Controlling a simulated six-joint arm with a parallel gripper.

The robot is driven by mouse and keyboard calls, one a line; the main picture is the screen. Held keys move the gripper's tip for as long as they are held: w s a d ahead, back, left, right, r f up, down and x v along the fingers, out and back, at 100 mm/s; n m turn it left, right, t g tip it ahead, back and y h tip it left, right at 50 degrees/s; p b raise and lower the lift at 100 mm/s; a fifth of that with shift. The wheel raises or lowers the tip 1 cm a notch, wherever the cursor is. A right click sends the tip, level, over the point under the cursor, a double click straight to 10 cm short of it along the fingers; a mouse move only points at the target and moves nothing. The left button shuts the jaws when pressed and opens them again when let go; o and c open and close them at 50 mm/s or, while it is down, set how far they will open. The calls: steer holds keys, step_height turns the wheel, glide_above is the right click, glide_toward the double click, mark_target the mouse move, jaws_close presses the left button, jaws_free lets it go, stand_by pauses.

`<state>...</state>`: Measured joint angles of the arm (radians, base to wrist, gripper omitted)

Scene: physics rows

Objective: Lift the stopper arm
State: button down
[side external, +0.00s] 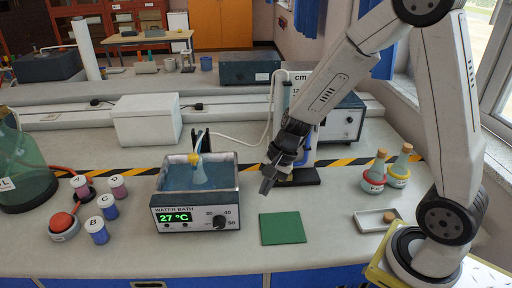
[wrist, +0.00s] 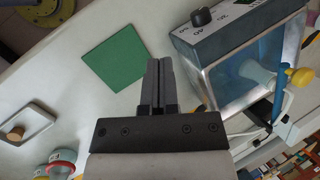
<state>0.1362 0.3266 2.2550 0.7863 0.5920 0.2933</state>
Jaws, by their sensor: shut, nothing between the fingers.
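My gripper (side external: 267,184) hangs in the air to the right of the water bath (side external: 197,215), above the bench. Its fingers are together and empty, as the wrist view (wrist: 159,84) also shows. A pale flask (side external: 199,175) with a yellow piece at its neck (side external: 194,158) stands in the bath's blue water. The yellow piece shows in the wrist view (wrist: 300,78), beside a blue bar (wrist: 281,90). A dark upright (side external: 201,139) stands behind the bath. I cannot tell which of these parts is the stopper arm. The gripper touches none of them.
A green mat (side external: 282,228) lies bare in front of the gripper. Two stoppered flasks (side external: 386,170) and a small tray (side external: 376,221) are at right. Coloured bottles (side external: 97,230) stand left of the bath.

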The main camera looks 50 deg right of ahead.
steer(key=w+d+m+t+y, duration=0.1)
steer(key=w+m+t+y, duration=0.1)
steer(key=w+m, duration=0.5)
steer(key=w+d+m+t+y, duration=0.2)
steer(key=w+m+t, duration=0.2)
steer(key=w+m, duration=0.3)
steer(key=shift+w+d+t, duration=0.3)
steer(key=shift+w, duration=0.5)
steer(key=shift+f, duration=0.1)
steer(key=shift+x, duration=5)
steer(key=shift+r, duration=0.25)
steer(key=shift+r, duration=0.35)
